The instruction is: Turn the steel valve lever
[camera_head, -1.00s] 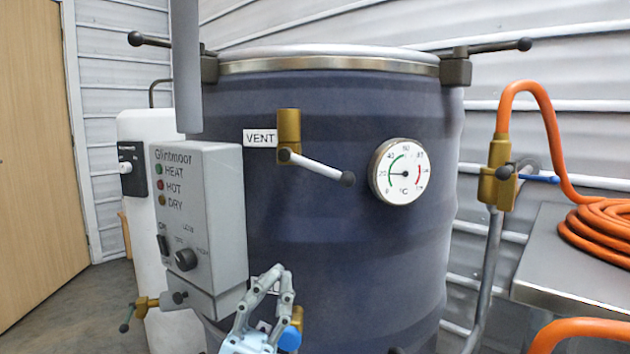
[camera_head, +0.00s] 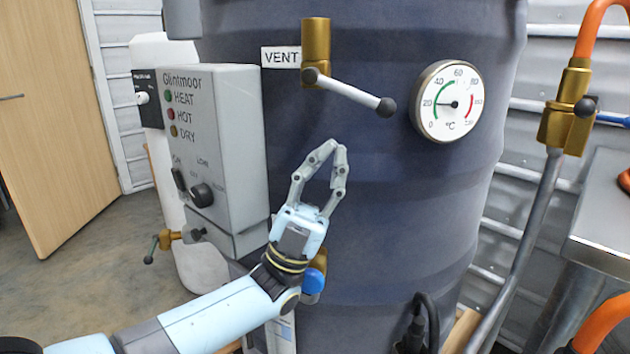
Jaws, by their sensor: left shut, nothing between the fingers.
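The steel valve lever (camera_head: 350,92) is a pale bar with a dark ball at its end. It slopes down to the right from a brass valve body (camera_head: 316,42) beside the VENT label (camera_head: 281,57). The valve is on the front of a dark blue drum (camera_head: 400,200). My left gripper (camera_head: 333,147) is below the lever, apart from it, with its fingertips pointing up. Its fingers meet at the tips and hold nothing. My right gripper is not in view.
A grey control box (camera_head: 225,150) stands left of the gripper. A dial thermometer (camera_head: 447,102) is right of the lever. A blue-handled brass valve (camera_head: 567,110) and a steel table (camera_head: 600,225) are at the right. Another brass valve with a blue knob (camera_head: 312,282) is partly behind my left arm.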

